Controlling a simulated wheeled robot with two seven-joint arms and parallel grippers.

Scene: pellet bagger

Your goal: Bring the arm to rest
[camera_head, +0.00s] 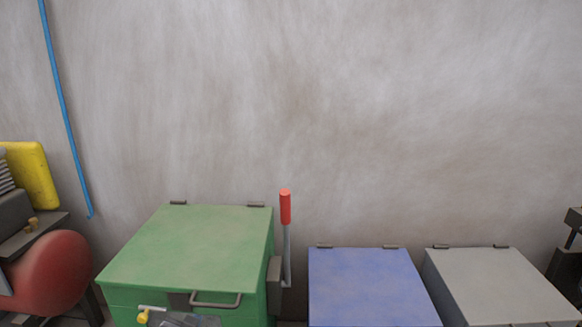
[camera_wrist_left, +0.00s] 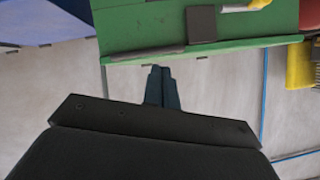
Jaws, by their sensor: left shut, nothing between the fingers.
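My left gripper (camera_wrist_left: 161,72) shows in the left wrist view, its two dark fingers together with nothing between them. The fingertips point toward the green box (camera_wrist_left: 125,20), near its edge in that view; I cannot tell the exact gap. In the head view the green box (camera_head: 190,248) stands at the lower left with its lid down. A dark grey part (camera_head: 185,320) shows at the bottom edge in front of it; I cannot tell if it is mine. My right gripper is in neither view.
A red-handled lever (camera_head: 285,207) stands upright at the green box's right side. A blue lidded box (camera_head: 368,285) and a grey one (camera_head: 505,285) stand to the right. A red rounded machine part (camera_head: 50,275) and a yellow block (camera_head: 33,175) are at left. A blue pipe (camera_head: 62,100) runs along the wall.

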